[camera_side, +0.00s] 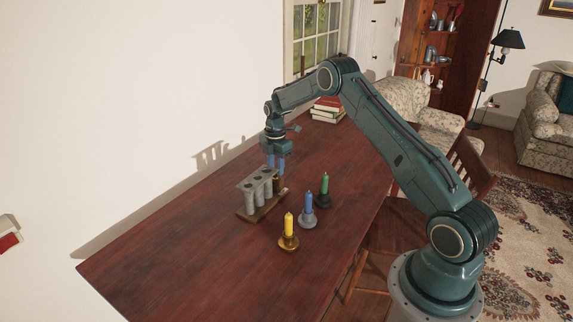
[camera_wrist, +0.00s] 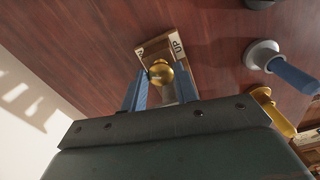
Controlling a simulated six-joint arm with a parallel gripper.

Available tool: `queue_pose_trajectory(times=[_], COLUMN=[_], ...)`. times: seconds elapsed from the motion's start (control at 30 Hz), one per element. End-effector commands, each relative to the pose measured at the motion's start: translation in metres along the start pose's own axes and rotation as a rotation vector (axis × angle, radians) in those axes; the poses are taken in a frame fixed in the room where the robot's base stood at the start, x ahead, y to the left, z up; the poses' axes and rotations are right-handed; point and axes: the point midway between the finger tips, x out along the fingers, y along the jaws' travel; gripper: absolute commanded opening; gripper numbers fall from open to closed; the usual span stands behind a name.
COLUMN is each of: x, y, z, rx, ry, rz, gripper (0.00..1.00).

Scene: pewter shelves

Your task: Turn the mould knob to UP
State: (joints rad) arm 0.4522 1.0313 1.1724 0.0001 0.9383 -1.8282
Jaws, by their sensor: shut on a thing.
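The candle mould (camera_side: 257,191) is a row of grey tubes on a wooden base on the table. My gripper (camera_side: 275,165) points down at its far end, and the blue fingers hide the knob in the side view. In the wrist view, my gripper (camera_wrist: 161,88) is shut on the round brass knob (camera_wrist: 161,72), with a finger on each side. The knob sits on a wooden plate (camera_wrist: 156,44) with a pale label reading UP (camera_wrist: 176,45) at its right corner. Another pale label lies at the left corner, unreadable. I cannot tell where the knob points.
Yellow (camera_side: 288,226), blue (camera_side: 308,203) and green (camera_side: 325,184) candles stand in holders to the right of the mould. Books (camera_side: 328,109) are stacked at the table's far end. A white wall runs along the left. The near tabletop (camera_side: 190,268) is clear.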

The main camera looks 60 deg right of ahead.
Motion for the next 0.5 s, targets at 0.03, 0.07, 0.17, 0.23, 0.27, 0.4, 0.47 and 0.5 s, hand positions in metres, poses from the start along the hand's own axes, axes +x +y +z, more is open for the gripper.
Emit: queue_pose_trajectory(times=[0.03,0.07,0.17,0.23,0.27,0.4,0.47,0.5], x=[-0.0012,-0.0012,-0.0013,-0.0013,-0.0013,-0.0014,-0.0015,-0.0015], y=[0.0002,0.0002,0.0001,0.0001,0.0,0.0001,0.0001,0.0001], z=[-0.0002,-0.0002,-0.0003,-0.0003,-0.0003,-0.0004,-0.0004,-0.0004], rx=[0.022,0.034,0.067,0.082,0.085,0.093,0.093,0.093], ry=[0.0,0.0,0.0,0.0,0.0,0.0,0.0,0.0], rz=[0.001,0.001,0.001,0.001,0.001,0.001,0.002,0.002], gripper=[0.07,0.07,0.07,0.07,0.07,0.07,0.07,0.07])
